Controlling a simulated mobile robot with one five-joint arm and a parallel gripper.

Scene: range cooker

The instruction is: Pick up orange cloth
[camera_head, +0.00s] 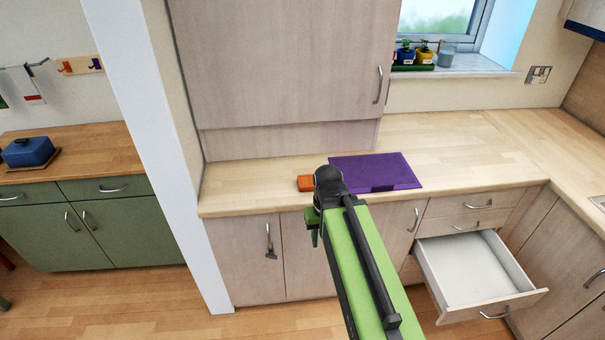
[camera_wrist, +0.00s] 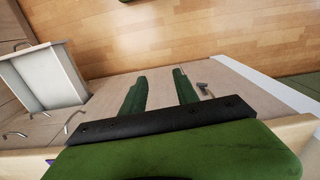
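The orange cloth (camera_head: 305,183) looks like a small folded block on the wooden worktop, against the left side of a purple mat (camera_head: 400,172). My arm may hide part of it in the head view. It does not show clearly in the wrist view. My gripper (camera_head: 313,228) points down in front of the counter edge, nearer the camera than the cloth and apart from it. In the wrist view my gripper (camera_wrist: 158,76) has its two green fingers spread, with nothing between them.
An open, empty drawer (camera_head: 465,270) juts out at the right; it also shows in the wrist view (camera_wrist: 42,78). A white wall post (camera_head: 160,150) stands left of the counter. A tall cabinet (camera_head: 285,65) rises behind the cloth. The worktop right of the mat is clear.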

